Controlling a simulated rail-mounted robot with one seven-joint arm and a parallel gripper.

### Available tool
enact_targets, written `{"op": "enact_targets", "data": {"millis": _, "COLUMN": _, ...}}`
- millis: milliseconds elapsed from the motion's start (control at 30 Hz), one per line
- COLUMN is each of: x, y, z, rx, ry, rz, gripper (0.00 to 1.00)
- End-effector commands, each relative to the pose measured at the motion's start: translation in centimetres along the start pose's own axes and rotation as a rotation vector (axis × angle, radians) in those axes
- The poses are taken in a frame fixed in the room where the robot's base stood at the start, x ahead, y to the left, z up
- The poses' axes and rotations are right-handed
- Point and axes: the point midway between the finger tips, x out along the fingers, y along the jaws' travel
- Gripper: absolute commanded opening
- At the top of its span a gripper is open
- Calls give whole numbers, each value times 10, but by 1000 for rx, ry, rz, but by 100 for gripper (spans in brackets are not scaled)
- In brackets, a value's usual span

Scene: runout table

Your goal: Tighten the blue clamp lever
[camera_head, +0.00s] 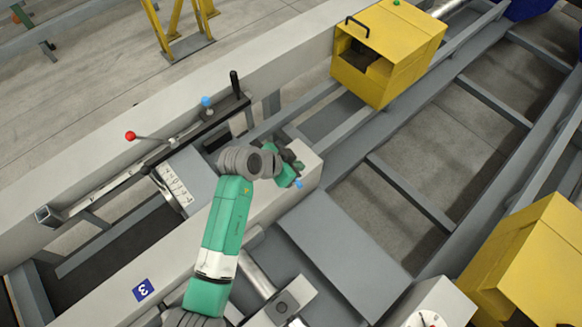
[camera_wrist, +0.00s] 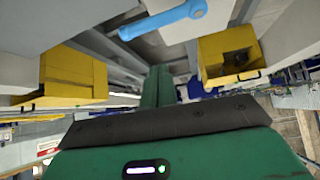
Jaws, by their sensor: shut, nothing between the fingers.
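The blue clamp lever (camera_wrist: 163,20) shows in the wrist view as a rounded blue bar near the top. In the head view, only a small blue part of it (camera_head: 298,184) shows, at the edge of the pale block beside my gripper. My gripper (camera_head: 287,177) is shut and empty, with its green end close to the lever. In the wrist view my shut gripper (camera_wrist: 158,88) points away from the camera, below the lever in the picture. I cannot tell whether it touches the lever.
A red-knobbed lever (camera_head: 131,136), a blue-knobbed lever (camera_head: 206,101) and a black handle (camera_head: 234,84) stand along the rail to the left. A yellow housing (camera_head: 405,50) stands at the back and another (camera_head: 530,265) at the right. Frame bars (camera_head: 412,193) cross the gaps between them.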

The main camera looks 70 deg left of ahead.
Motion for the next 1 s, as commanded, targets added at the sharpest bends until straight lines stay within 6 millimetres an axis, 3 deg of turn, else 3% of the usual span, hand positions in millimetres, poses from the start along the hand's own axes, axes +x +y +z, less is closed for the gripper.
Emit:
{"op": "enact_targets", "data": {"millis": 100, "x": 29, "y": 0, "z": 2, "rx": 1, "ry": -1, "rz": 1, "gripper": 0}}
{"op": "enact_targets", "data": {"millis": 267, "x": 60, "y": 0, "z": 3, "rx": -1, "ry": -1, "rz": -1, "gripper": 0}}
{"op": "enact_targets", "data": {"millis": 500, "x": 38, "y": 0, "z": 29, "rx": -1, "ry": 1, "rz": -2, "gripper": 0}}
{"op": "enact_targets", "data": {"millis": 1000, "x": 35, "y": 1, "z": 33, "rx": 5, "ry": 1, "rz": 3, "gripper": 0}}
